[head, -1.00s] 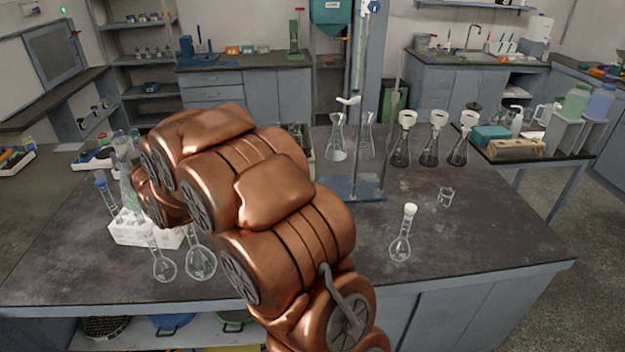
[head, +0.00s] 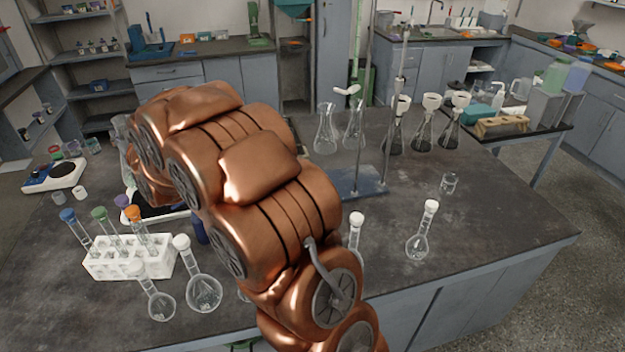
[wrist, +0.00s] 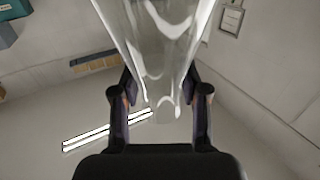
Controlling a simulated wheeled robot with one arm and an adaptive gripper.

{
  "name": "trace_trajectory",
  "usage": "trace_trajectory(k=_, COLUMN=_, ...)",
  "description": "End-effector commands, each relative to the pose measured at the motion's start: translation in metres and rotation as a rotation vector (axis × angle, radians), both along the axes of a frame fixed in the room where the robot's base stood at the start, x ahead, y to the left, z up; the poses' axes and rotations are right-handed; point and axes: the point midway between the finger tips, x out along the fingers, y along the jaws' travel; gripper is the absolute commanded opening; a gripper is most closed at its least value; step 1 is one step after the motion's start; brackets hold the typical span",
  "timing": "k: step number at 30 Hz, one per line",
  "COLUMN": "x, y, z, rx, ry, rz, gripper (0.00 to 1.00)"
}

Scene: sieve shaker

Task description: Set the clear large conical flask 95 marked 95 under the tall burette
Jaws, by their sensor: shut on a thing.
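My gripper (wrist: 160,103) is shut on a clear glass vessel (wrist: 160,35), which narrows between the fingers in the wrist view; no marking on it is readable. In the head view my copper arm hides the gripper and most of what it holds. The tall burette (head: 357,40) is a thin tube with a white stopcock (head: 347,90), above a stand with a flat blue-grey base (head: 358,185). Two clear conical flasks, left (head: 326,132) and right (head: 353,128), stand near the burette's lower end. Whether either is directly beneath it is unclear.
A white rack (head: 130,262) of capped tubes and long-necked flasks (head: 204,292) stand at front left. Another stoppered flask (head: 419,243) and a small beaker (head: 448,184) are on the right. Flasks with funnels (head: 424,130) stand behind. The bench's right front is mostly clear.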

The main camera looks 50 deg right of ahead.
Motion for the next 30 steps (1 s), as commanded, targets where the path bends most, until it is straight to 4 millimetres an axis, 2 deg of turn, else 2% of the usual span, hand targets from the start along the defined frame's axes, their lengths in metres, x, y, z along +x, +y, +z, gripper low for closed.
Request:
trace_trajectory(k=1, x=0.0, y=-0.017, z=-0.008, rx=0.001, ry=-0.002, rz=-0.034, gripper=0.0)
trace_trajectory(k=7, x=-0.006, y=-0.092, z=-0.029, rx=0.001, ry=-0.001, rz=-0.196, gripper=0.0)
trace_trajectory(k=14, x=-0.026, y=-0.181, z=-0.055, rx=0.0, ry=-0.001, rz=-0.397, gripper=0.0)
trace_trajectory(k=18, x=-0.045, y=-0.234, z=-0.071, rx=0.001, ry=-0.002, rz=-0.521, gripper=0.0)
trace_trajectory(k=23, x=-0.073, y=-0.291, z=-0.093, rx=0.001, ry=0.0, rz=-0.662, gripper=0.0)
trace_trajectory(k=30, x=-0.126, y=-0.37, z=-0.126, rx=0.0, ry=-0.001, rz=-0.874, gripper=0.0)
